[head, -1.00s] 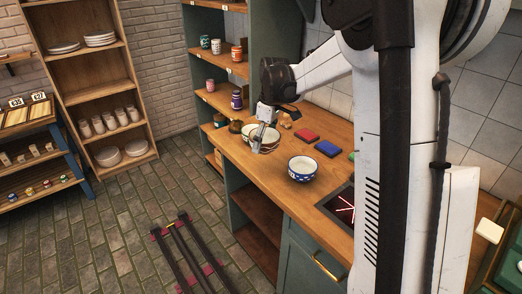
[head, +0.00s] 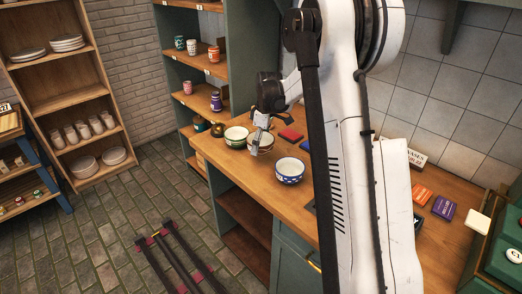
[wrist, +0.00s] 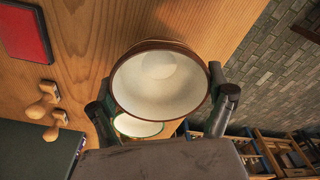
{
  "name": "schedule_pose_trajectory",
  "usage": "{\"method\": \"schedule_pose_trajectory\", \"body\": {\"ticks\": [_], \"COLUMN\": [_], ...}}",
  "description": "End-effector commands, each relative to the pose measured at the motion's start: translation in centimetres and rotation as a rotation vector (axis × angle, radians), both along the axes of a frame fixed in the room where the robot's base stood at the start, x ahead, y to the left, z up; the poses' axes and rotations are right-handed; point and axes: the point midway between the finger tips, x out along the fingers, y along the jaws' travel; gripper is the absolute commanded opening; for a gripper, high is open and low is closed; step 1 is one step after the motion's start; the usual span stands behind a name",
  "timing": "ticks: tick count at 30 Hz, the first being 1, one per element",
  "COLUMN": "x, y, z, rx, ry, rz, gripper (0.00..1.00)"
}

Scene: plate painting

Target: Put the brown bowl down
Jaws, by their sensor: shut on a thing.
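The brown bowl (wrist: 160,82), with a brown rim and cream inside, is between the two fingers of my gripper (wrist: 163,98) in the wrist view. My gripper is shut on it. In the head view my gripper (head: 258,143) is low over the wooden counter (head: 252,172), and the brown bowl (head: 267,141) is partly hidden behind the fingers. I cannot tell whether its base touches the counter.
A green bowl (head: 236,136) is close on the left of the brown bowl. A blue patterned bowl (head: 290,170) stands to the right, nearer the front. A red pad (head: 291,134) lies behind. Wooden stamps (wrist: 44,102) show in the wrist view.

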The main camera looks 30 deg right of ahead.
Motion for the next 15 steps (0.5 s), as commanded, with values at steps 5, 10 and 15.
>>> {"method": "schedule_pose_trajectory", "body": {"ticks": [5, 10, 15], "x": [0.2, 0.2, 0.2], "y": [-0.4, -0.4, -0.3], "z": [-0.7, -2.9, -4.3], "rx": [0.0, 0.0, 0.0], "ry": [0.0, 0.0, 0.0], "rz": [0.0, 0.0, 0.0], "gripper": [0.51, 0.51, 0.51]}}
